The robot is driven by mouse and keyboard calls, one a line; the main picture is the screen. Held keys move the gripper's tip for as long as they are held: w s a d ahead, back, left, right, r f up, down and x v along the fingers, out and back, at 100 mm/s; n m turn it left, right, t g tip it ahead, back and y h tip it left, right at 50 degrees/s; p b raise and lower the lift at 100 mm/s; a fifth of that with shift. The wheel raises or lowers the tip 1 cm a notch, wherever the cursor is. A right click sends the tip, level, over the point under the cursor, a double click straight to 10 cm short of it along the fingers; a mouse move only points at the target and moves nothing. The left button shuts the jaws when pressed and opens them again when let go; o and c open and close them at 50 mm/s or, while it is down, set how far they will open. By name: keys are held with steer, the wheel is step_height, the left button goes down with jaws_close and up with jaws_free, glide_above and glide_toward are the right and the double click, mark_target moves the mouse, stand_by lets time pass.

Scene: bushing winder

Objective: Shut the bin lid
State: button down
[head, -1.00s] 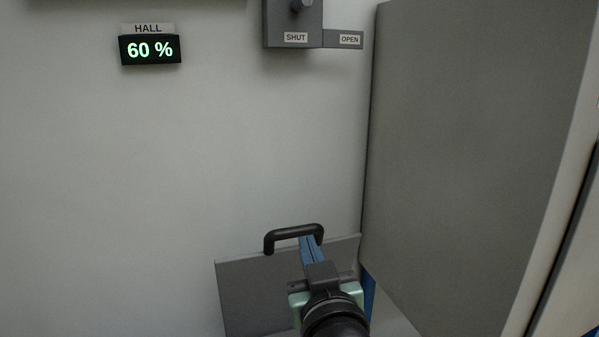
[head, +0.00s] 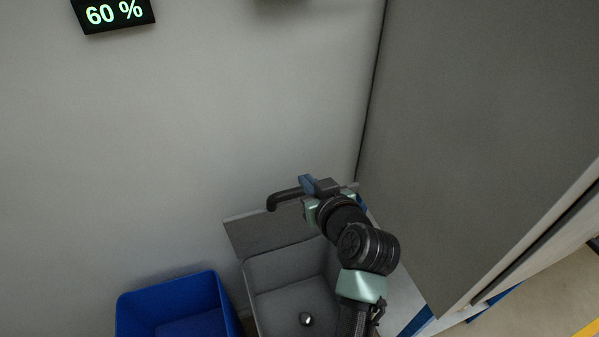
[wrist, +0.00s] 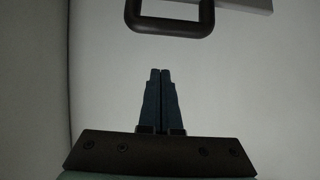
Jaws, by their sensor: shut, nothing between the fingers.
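The grey bin (head: 288,272) is open in the head view, with a small shiny round thing inside on its floor. Its grey lid (head: 262,232) stands raised at the back, near the wall. A black handle (head: 284,198) is on the lid's upper edge. The handle also shows at the top of the wrist view (wrist: 172,29). My gripper (head: 306,182) is at the lid's top edge, at the right end of the handle, with its fingers together and empty. In the wrist view my fingertips (wrist: 160,72) are apart from the handle. My arm hides the right part of the lid and bin.
A blue bin (head: 180,306) stands open to the left of the grey one. A tall grey panel (head: 470,120) rises close on the right. The wall (head: 200,130) behind is bare below a display reading 60 % (head: 113,12).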

mark_target(300, 189)
steer(key=w+f+p, duration=0.1)
steer(key=w, duration=0.1)
steer(key=w+a+f+p, duration=0.1)
steer(key=f, duration=0.1)
steer(key=w+a+f, duration=0.1)
steer(key=w, duration=0.1)
steer(key=shift+w+f+p, duration=0.35)
steer(key=shift+p, duration=0.05)
steer(key=shift+s+d+f, duration=0.25)
steer(key=shift+s, duration=0.3)
steer(key=shift+f, duration=0.1)
steer(key=shift+s+f, duration=0.1)
